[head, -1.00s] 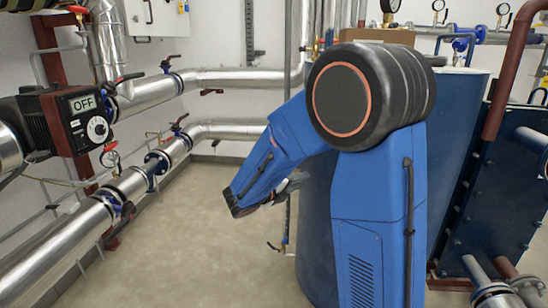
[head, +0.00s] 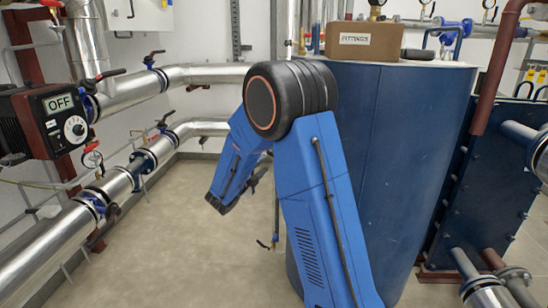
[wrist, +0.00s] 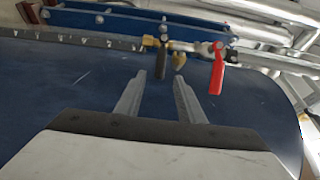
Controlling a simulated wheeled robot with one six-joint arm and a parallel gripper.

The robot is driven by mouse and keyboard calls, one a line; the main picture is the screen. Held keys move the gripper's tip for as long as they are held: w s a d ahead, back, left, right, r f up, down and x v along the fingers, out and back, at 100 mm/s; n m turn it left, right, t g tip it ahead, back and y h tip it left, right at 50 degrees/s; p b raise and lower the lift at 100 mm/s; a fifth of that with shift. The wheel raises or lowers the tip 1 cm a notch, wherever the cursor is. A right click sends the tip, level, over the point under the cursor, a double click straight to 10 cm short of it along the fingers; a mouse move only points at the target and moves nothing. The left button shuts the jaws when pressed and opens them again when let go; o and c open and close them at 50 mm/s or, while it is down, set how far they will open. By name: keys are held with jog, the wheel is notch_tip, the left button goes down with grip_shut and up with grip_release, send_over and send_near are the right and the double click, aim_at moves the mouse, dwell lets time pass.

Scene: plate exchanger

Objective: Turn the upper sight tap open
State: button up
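In the wrist view, a tap with a red lever (wrist: 217,72) and a brass fitting with a dark lever (wrist: 161,62) sit in line at the tank's edge. I cannot tell for sure which is the upper sight tap. My gripper (wrist: 160,77) is open and empty, its fingertips just short of the dark lever, with the red lever to the right of both fingers. Whether a finger touches the dark lever is unclear. In the head view, my blue arm hides most of the gripper. A small tap (head: 265,244) shows low beside the tank.
The blue tank (head: 400,140) stands right of and behind my arm, with a cardboard box (head: 369,42) on top. Silver pipes and a pump unit reading OFF (head: 60,110) line the left wall. Floor (head: 165,225) between them is clear.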

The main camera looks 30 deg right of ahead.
jog(key=x, duration=1)
jog(key=shift+r, duration=0.1)
grip_shut()
